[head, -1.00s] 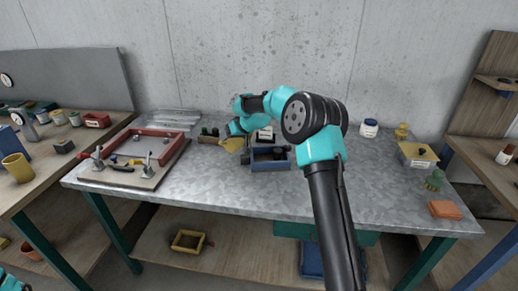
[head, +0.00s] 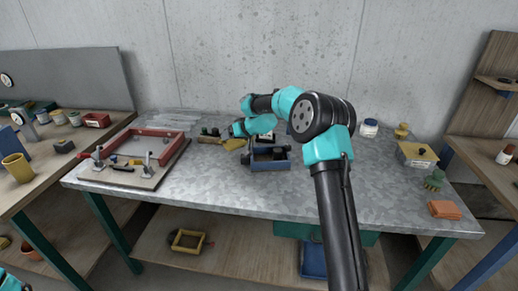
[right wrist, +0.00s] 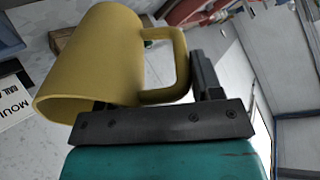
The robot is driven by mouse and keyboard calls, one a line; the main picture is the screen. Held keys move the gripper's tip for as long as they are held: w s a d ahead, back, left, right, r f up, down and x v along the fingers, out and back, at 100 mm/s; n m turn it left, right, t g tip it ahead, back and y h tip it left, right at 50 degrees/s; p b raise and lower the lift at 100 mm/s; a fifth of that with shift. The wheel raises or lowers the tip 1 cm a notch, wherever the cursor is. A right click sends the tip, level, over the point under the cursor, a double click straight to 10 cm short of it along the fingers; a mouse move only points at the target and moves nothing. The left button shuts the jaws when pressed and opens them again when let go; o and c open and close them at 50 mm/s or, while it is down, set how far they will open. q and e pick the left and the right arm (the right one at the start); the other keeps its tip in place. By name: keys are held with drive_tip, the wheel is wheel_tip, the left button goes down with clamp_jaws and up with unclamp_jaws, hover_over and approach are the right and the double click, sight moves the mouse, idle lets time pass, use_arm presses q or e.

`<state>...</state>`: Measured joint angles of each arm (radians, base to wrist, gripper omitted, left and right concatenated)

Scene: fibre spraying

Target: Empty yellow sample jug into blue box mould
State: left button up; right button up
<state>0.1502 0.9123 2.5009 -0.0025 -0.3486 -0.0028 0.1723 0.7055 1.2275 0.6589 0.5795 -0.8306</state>
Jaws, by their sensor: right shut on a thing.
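The yellow sample jug (head: 235,144) is at the back middle of the bench, tilted, at the left of the blue box mould (head: 271,165). My right gripper (head: 238,131) is shut on the jug's handle. In the right wrist view the jug (right wrist: 92,62) leans with its mouth toward the lower left, and its handle is by the gripper's finger (right wrist: 203,75). No stream from the jug can be made out. The mould is an open blue box on the bench, with dark shapes inside or behind it. My left gripper is not seen.
A wooden tray with small dark bottles (head: 210,136) stands left of the jug. A red frame on a board (head: 140,145) is further left. The front middle of the bench is clear.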

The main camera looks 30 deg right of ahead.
drive_tip(key=shift+s+d+r+t+y, duration=0.25)
drive_tip(key=shift+r+t+y, duration=0.2)
drive_tip(key=shift+t, duration=0.2)
drive_tip(key=shift+s+d+r+t+y, duration=0.25)
drive_tip(key=shift+r+t+y, duration=0.15)
drive_tip(key=shift+t, duration=0.2)
drive_tip(key=shift+s+d+r+t+y, duration=0.15)
drive_tip(key=shift+s+r+t+y, duration=0.1)
drive_tip(key=shift+r+t+y, duration=0.3)
idle(1.1)
drive_tip(key=shift+s+d+r+t+y+p, duration=0.15)
drive_tip(key=shift+s+d+t+y, duration=0.05)
drive_tip(key=shift+s+d+t, duration=0.25)
drive_tip(key=shift+s+d+r+t+y+p, duration=0.1)
drive_tip(key=shift+s+d+t+y+p, duration=0.1)
drive_tip(key=shift+s+d+t, duration=0.25)
idle(0.5)
drive_tip(key=shift+s+d+r+m+t+y, duration=0.15)
drive_tip(key=shift+s+d+t+y, duration=0.1)
drive_tip(key=shift+s+t+y, duration=0.25)
drive_tip(key=shift+s+d+r+m+t+y, duration=0.1)
drive_tip(key=shift+s+d+r+t+y, duration=0.15)
drive_tip(key=shift+t, duration=0.4)
drive_tip(key=shift+s+d+r+m+t+y, duration=0.1)
drive_tip(key=shift+s+d+t+y, duration=0.15)
drive_tip(key=shift+s+t+y, duration=0.25)
idle(1.9)
